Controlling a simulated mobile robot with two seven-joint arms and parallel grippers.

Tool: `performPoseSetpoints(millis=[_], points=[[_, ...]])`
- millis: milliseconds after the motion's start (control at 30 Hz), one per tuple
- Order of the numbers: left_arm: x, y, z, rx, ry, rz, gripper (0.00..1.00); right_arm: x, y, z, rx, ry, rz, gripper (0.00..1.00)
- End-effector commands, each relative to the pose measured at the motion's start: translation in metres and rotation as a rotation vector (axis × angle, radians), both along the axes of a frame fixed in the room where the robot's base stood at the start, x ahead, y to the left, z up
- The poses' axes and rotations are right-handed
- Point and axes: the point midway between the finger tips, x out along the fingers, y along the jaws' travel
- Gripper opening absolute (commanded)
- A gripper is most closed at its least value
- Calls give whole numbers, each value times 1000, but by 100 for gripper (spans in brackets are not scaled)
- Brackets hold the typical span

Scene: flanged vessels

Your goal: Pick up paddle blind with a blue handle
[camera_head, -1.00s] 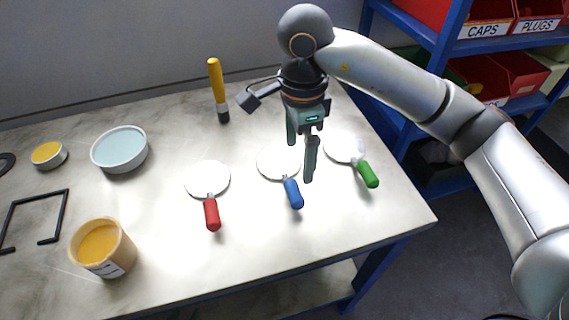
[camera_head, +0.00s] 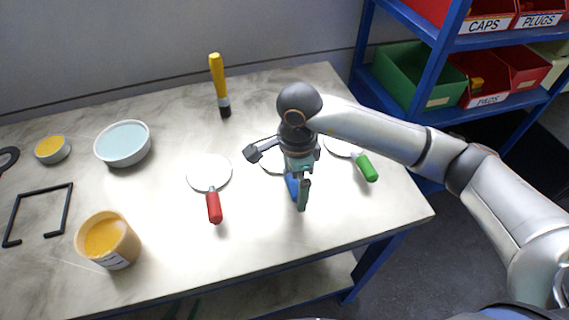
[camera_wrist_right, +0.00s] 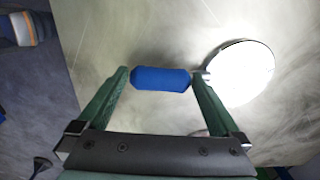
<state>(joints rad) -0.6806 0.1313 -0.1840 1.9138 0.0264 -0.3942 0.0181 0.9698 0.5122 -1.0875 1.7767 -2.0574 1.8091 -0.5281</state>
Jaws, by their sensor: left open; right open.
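The paddle blind with a blue handle lies on the table, mostly hidden under my right gripper in the head view, where part of its blue handle (camera_head: 291,185) shows. In the right wrist view its blue handle (camera_wrist_right: 160,79) and round plate (camera_wrist_right: 240,73) show clearly. My right gripper (camera_head: 297,197) is open over the handle. In the wrist view the handle appears in the gap between the two fingertips (camera_wrist_right: 161,80), its length running from one finger toward the other. I cannot tell whether the fingers touch it. My left gripper is not in view.
A red-handled paddle (camera_head: 214,205) lies to the left and a green-handled paddle (camera_head: 366,168) to the right. A yellow-handled tool (camera_head: 217,75), a pale bowl (camera_head: 123,146), an orange-filled cup (camera_head: 107,240) and a black frame (camera_head: 66,208) are further off. A blue shelf (camera_head: 452,36) stands at right.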

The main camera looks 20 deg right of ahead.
Motion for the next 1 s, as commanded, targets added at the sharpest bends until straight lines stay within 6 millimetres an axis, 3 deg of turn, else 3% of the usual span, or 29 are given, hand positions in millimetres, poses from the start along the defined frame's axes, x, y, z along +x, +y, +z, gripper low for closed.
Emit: performPoseSetpoints(millis=[67, 900, 1000], points=[[0, 0, 0, 0, 0, 0, 50, 0, 0, 0, 0, 0, 0, 100], [1, 0, 1, 0, -2, 0, 50, 0, 0, 1, 1, -1, 0, 7], [1, 0, 1, 0, -2, 0, 50, 0, 0, 1, 1, -1, 0, 0]])
